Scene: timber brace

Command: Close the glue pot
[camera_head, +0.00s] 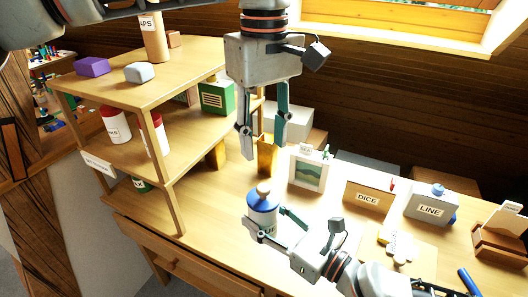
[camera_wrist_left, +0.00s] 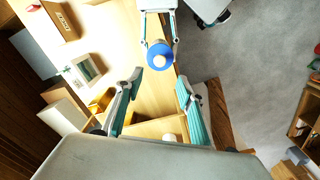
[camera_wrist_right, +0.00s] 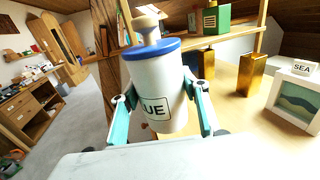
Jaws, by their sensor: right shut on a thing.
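The glue pot (camera_wrist_right: 165,95) is a white cylinder with a dark-edged label reading "UE" in the right wrist view. A blue lid (camera_wrist_right: 152,47) with a pale knob (camera_wrist_right: 147,22) sits on its top; I cannot tell how tightly it is seated. My right gripper (camera_head: 266,224) is shut around the pot's sides, near the front of the desk in the head view. My left gripper (camera_head: 264,140) points down, open and empty, above and behind the pot. In the left wrist view, the blue lid (camera_wrist_left: 160,55) shows beyond the open fingers, apart from them.
A wooden shelf unit (camera_head: 150,85) with jars and small blocks stands at the left. A framed picture (camera_head: 308,172), a DICE box (camera_head: 368,197) and a grey LINE box (camera_head: 431,205) stand to the right. Bare desk (camera_head: 215,205) lies left of the pot.

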